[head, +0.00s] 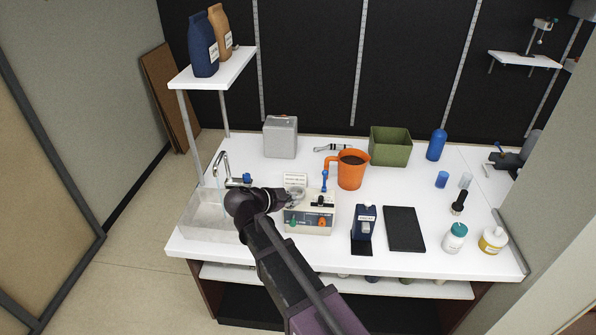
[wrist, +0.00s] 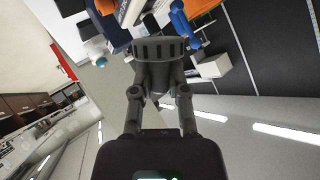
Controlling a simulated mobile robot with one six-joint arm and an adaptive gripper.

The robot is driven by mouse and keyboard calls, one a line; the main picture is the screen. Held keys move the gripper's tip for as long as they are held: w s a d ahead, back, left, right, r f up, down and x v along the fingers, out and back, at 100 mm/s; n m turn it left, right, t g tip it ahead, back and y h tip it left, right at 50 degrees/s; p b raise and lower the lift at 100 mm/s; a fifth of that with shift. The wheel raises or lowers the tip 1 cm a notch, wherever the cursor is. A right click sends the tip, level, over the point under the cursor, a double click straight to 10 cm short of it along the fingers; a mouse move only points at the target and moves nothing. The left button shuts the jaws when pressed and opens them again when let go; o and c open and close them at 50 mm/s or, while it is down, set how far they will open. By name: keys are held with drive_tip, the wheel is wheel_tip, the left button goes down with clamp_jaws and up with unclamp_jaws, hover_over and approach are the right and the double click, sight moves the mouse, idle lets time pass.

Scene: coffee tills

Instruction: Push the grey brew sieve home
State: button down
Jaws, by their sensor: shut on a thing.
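The coffee machine (head: 309,221) is a cream box with a green and an orange knob on its front and a blue lever (head: 324,180) at its back. My gripper (head: 292,194) is over the machine's left top part. In the wrist view my gripper (wrist: 160,80) is shut on a dark grey part with a round, notched rim, which I take for the grey brew sieve (wrist: 160,48). The machine shows beyond it at the top edge. In the head view my arm and gripper hide most of the sieve, so I cannot tell how far in it sits.
An orange jug (head: 350,175) with dark contents stands right of the machine. A sink (head: 207,212) and tap (head: 222,165) are at the left. A green bin (head: 390,146) stands behind.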

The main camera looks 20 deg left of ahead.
sight(296, 188)
drive_tip(key=w+a+r+n+h, duration=0.2)
drive_tip(key=w+n, duration=0.2)
drive_tip(key=w, duration=0.6)
drive_tip(key=shift+a+h, duration=0.3)
drive_tip(key=shift+a, duration=0.05)
drive_tip(key=shift+f, duration=0.35)
drive_tip(key=shift+f+b, duration=1.95)
drive_tip(key=shift+b, duration=0.25)
drive_tip(key=shift+f+b, duration=1.2)
drive_tip(key=shift+b, duration=0.05)
drive_tip(key=c, duration=0.6)
unclamp_jaws()
